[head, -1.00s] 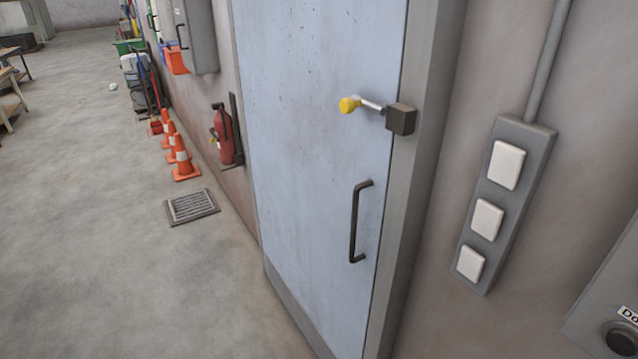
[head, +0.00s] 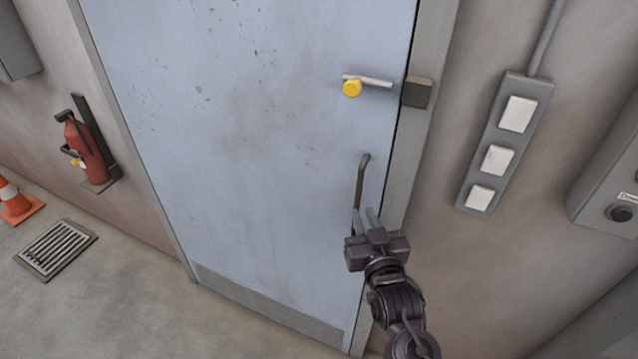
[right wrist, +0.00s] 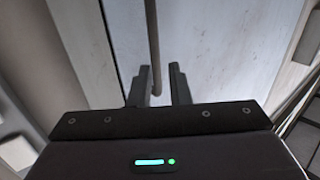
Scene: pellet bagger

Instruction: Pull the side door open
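The side door (head: 240,150) is a light blue panel that looks shut in its grey frame. Its dark bar handle (head: 362,180) stands upright near the right edge. Above it is a bolt with a yellow knob (head: 352,88); its rod's right end shows just short of the dark block (head: 417,92) on the frame. My right gripper (head: 364,216) is at the handle's lower part. In the right wrist view, its two fingers (right wrist: 160,84) are apart, with the handle bar (right wrist: 153,40) between them, nearer the left finger. Contact cannot be told. My left gripper is not in view.
A switch panel (head: 487,160) and a grey box with a dark button (head: 622,213) are on the wall to the right. A fire extinguisher (head: 86,152) hangs left of the door. A floor grate (head: 55,248) and an orange cone (head: 14,205) are at the left.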

